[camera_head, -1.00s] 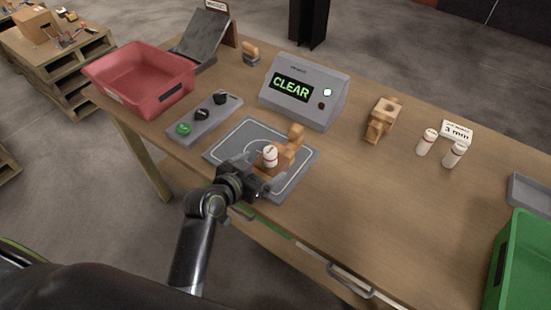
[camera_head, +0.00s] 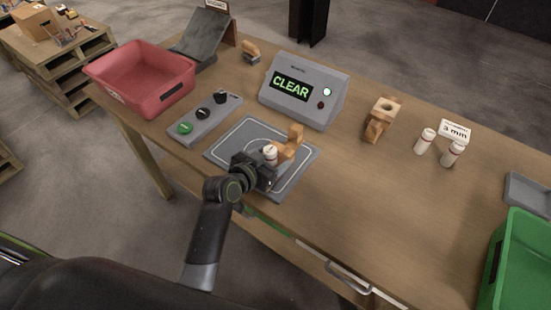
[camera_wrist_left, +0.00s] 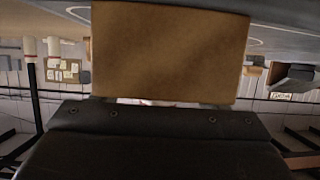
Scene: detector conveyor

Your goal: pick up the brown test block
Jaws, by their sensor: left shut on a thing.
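The brown test block (camera_wrist_left: 170,50) fills the upper middle of the left wrist view, right in front of the gripper. My left gripper (camera_head: 268,175) is shut on it over the grey mat (camera_head: 235,138). In the head view the gripper hides most of the block. A white cylinder with a red band (camera_head: 270,154) shows just above the gripper, in front of a light wooden piece (camera_head: 291,143). I cannot tell whether the block touches the mat. My right gripper is not in view.
A grey detector (camera_head: 310,90) reading CLEAR stands behind the mat. A button panel (camera_head: 205,118) and a red bin (camera_head: 140,78) are to the left. A wooden holder (camera_head: 380,120), two white cylinders (camera_head: 425,141) and a green bin (camera_head: 520,265) are to the right.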

